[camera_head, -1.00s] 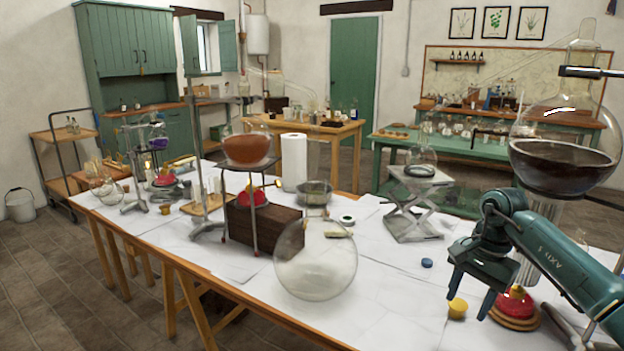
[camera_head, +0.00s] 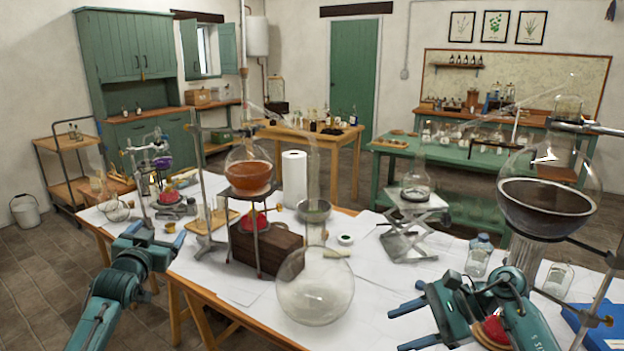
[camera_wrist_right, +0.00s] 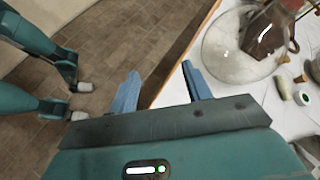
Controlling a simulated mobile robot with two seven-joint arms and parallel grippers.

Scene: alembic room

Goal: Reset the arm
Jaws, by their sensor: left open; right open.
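My right gripper (camera_head: 408,325) is at the lower right in the head view, over the front of the white-topped table (camera_head: 235,290). Its blue fingers point left, apart, with nothing between them. In the right wrist view the open, empty gripper (camera_wrist_right: 162,86) is over the table edge, with floor beyond. My left gripper (camera_head: 152,236) is at the table's left front edge, with its arm coming up from the bottom left. It holds nothing that I can see, and its fingers are small and unclear.
A large clear round flask (camera_head: 315,287) stands near the front edge, left of my right gripper. It also shows in the right wrist view (camera_wrist_right: 240,50). A dark-liquid flask (camera_head: 545,207) is clamped above my right arm. A wooden box (camera_head: 266,250) stands mid-table.

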